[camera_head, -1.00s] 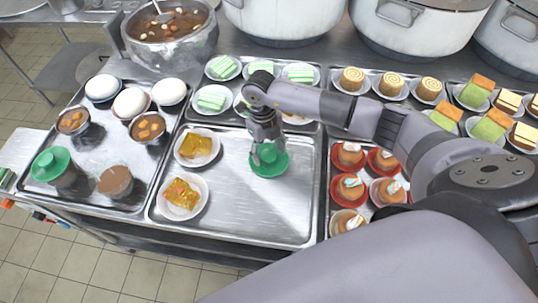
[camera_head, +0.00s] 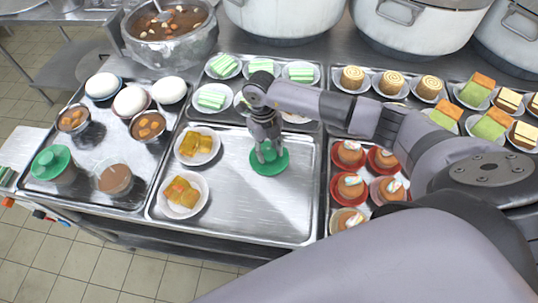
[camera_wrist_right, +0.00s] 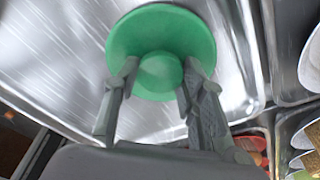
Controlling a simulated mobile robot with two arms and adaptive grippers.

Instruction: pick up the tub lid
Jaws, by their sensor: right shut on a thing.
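A round green tub lid (camera_head: 268,163) with a raised knob lies on the bare part of the middle metal tray (camera_head: 235,222). My right gripper (camera_head: 269,155) reaches down onto it and is shut on its knob. In the right wrist view the lid (camera_wrist_right: 188,30) shows between and beyond the fingers (camera_wrist_right: 156,80), one finger on each side of the knob. The lid looks flat on or very close to the tray; I cannot tell which. Another green lid (camera_head: 51,161) sits on a tub at the left tray. My left gripper is not in view.
Two plates of yellow cake (camera_head: 184,193) stand left of the gripper. Plates of green-and-white cake (camera_head: 211,97) are behind it. Red plates of dessert (camera_head: 349,186) stand on the right tray. An uncovered brown tub (camera_head: 114,178) is at left. The tray's front is clear.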

